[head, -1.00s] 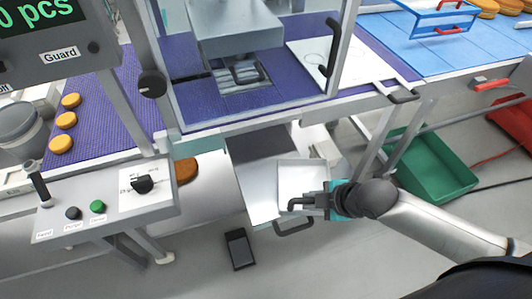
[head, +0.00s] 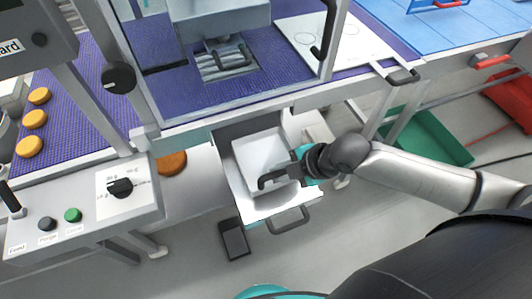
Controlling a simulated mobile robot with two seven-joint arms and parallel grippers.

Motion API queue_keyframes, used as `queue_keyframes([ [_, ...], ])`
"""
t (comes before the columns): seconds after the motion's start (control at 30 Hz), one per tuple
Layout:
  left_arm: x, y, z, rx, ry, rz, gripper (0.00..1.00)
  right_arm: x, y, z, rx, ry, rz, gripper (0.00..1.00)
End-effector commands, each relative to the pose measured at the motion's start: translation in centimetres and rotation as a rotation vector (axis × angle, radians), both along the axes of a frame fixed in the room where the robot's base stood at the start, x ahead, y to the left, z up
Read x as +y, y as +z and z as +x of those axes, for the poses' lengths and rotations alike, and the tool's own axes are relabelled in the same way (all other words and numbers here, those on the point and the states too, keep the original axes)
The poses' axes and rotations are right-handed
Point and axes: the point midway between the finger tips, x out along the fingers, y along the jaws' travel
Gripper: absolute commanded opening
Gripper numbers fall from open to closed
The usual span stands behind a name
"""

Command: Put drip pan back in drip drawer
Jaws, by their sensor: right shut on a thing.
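The drip pan (head: 258,150) is a shallow, pale square tray below the machine, over the pulled-out drip drawer (head: 262,211). The drawer's front strip and dark loop handle show past the pan's near edge. My right gripper (head: 268,181) is shut on the pan's near right side, with its arm coming in from the right. I cannot tell whether the pan rests on the drawer floor or hangs slightly above it. My left gripper is not in view.
The machine frame and purple belt (head: 190,95) overhang the drawer. A green crate (head: 425,135) and a red crate (head: 508,103) stand on the floor at right. A dark pedal (head: 234,240) lies left of the drawer handle. A brown round (head: 172,162) lies left of the drawer.

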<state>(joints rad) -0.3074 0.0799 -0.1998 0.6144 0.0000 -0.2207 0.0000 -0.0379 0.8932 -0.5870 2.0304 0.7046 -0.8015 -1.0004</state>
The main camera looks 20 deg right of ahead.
Motion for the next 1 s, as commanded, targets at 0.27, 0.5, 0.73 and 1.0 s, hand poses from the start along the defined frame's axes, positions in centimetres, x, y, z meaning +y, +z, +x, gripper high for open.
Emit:
queue_keyframes([
  [0.27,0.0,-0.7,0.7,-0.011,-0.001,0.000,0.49,0.3,0.1,5.7,-0.005,-0.002,0.004,0.00],
  [0.5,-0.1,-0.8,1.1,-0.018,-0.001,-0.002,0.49,0.3,0.1,7.6,-0.004,-0.001,0.001,0.00],
  [0.73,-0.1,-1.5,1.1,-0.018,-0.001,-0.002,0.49,0.3,-2.6,8.3,0.003,-0.002,0.002,0.00],
  [1.0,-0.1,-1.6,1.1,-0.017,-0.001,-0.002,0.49,0.3,-3.4,8.4,-0.003,0.000,0.000,0.00],
])
